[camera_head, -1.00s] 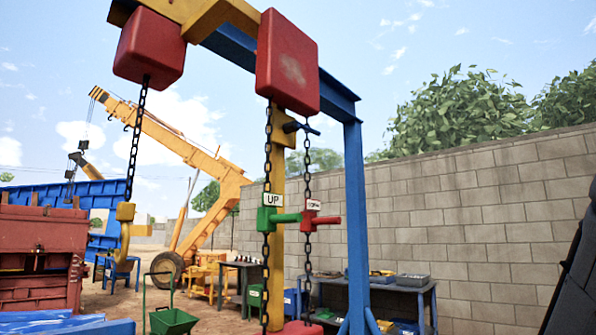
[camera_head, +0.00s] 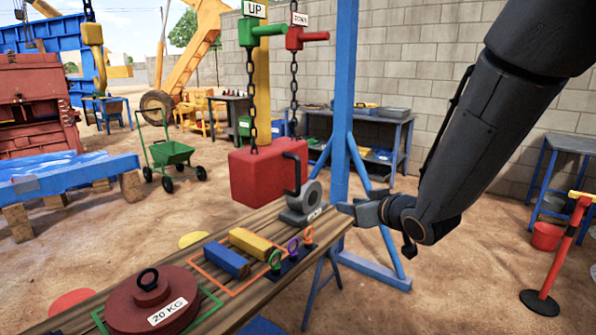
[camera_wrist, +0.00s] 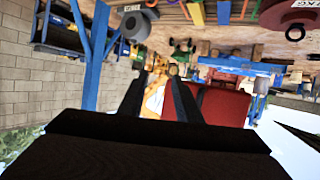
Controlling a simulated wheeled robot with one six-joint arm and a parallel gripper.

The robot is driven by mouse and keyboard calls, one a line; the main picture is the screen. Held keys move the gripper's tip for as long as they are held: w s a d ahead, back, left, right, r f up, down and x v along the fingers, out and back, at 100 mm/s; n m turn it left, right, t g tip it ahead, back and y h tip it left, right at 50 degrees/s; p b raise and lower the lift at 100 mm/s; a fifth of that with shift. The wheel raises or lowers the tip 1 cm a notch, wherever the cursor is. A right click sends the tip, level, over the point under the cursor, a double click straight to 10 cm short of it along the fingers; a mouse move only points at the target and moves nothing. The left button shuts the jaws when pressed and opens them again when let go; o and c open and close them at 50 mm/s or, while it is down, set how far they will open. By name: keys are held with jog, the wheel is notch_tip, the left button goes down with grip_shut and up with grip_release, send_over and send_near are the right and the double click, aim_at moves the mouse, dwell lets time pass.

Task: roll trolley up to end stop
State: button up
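No overhead trolley or end stop shows in the current views. Lower parts of the hoist gear show in the head view: a yellow hook (camera_head: 92,35) on a chain, a green UP handle (camera_head: 250,33) and a red DOWN handle (camera_head: 300,38) on chains, and a red block (camera_head: 262,178) hanging below them. My gripper (camera_head: 348,209) is right of the block, by the far right end of the wooden bench. In the wrist view my gripper (camera_wrist: 157,92) has its two dark fingers apart, with nothing seen held between them.
The wooden bench holds a 20 KG weight (camera_head: 152,302), a blue bar (camera_head: 226,260), a yellow bar (camera_head: 254,243) and several small eyebolts. A blue post (camera_head: 345,95) stands behind my gripper. A green cart (camera_head: 170,153) stands left on open sandy ground. A red barrier post (camera_head: 562,250) is right.

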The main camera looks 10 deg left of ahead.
aim_at(300, 173)
jog(key=s+a+r+n+y, duration=0.1)
jog(key=a+r+n+y, duration=0.2)
jog(key=a+r+y, duration=0.5)
jog(key=shift+h, duration=0.5)
jog(key=shift+f+p+x, duration=0.2)
jog(key=shift+p+x, duration=0.1)
jog(key=shift+x, duration=1.05)
jog(key=shift+f+p+x, duration=0.25)
jog(key=shift+x, duration=1.15)
jog(key=shift+f+p+x, duration=0.2)
jog(key=shift+p+x, duration=0.1)
jog(key=shift+x, duration=1.05)
jog(key=shift+s+a, duration=0.1)
jog(key=shift+s, duration=0.05)
grip_shut()
